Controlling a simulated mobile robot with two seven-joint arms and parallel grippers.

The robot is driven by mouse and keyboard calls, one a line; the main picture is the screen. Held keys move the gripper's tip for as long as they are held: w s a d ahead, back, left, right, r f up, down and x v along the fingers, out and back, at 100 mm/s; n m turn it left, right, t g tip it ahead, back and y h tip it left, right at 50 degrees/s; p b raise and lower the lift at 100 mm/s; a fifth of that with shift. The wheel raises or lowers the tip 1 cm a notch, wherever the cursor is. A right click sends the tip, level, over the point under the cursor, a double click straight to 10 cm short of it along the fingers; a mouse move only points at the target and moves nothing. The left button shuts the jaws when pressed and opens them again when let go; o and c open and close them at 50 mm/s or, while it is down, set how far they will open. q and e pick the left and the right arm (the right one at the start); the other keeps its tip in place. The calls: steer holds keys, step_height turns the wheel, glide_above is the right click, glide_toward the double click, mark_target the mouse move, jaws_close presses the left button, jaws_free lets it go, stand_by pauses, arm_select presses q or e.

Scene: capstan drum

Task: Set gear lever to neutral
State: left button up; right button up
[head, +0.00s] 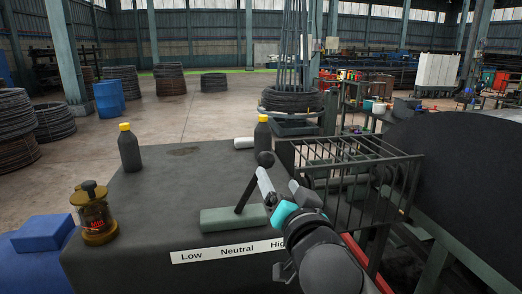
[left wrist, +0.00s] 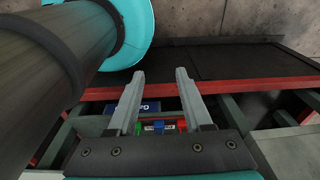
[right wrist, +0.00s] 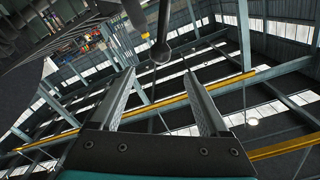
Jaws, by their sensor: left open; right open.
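The gear lever (head: 247,189) is a dark rod with a round black knob (head: 265,158). It rises from a grey-green block (head: 232,217) on the dark cabinet top and leans right, toward the High end of the white label (head: 228,250) reading Low, Neutral, High. My right gripper (head: 264,183) is at the lever's right side, just below the knob. In the right wrist view my open right gripper (right wrist: 159,74) has the knob (right wrist: 160,52) just past its fingertips, centred on the gap; contact cannot be told. My left gripper (left wrist: 160,74) is open and empty, outside the head view.
Two dark bottles with yellow caps (head: 129,148) (head: 262,136) and a white roll (head: 244,143) stand or lie at the cabinet's back. A brass oiler (head: 94,212) is at the left. A barred metal cage (head: 350,180) is close on the right. The cabinet top's middle is clear.

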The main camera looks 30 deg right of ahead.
mark_target(264, 154)
steer(key=p+x, duration=0.2)
steer(key=x, duration=1.1)
arm_select(q)
steer(key=shift+s+a+r, duration=0.15)
steer(key=shift+s+r, duration=0.8)
steer(key=shift+r, duration=0.15)
arm_select(e)
steer(key=shift+w+d, duration=0.15)
steer(key=shift+w, duration=0.5)
arm_select(q)
steer(key=shift+s, duration=0.15)
arm_select(e)
steer(key=shift+c, duration=0.3)
jaws_close()
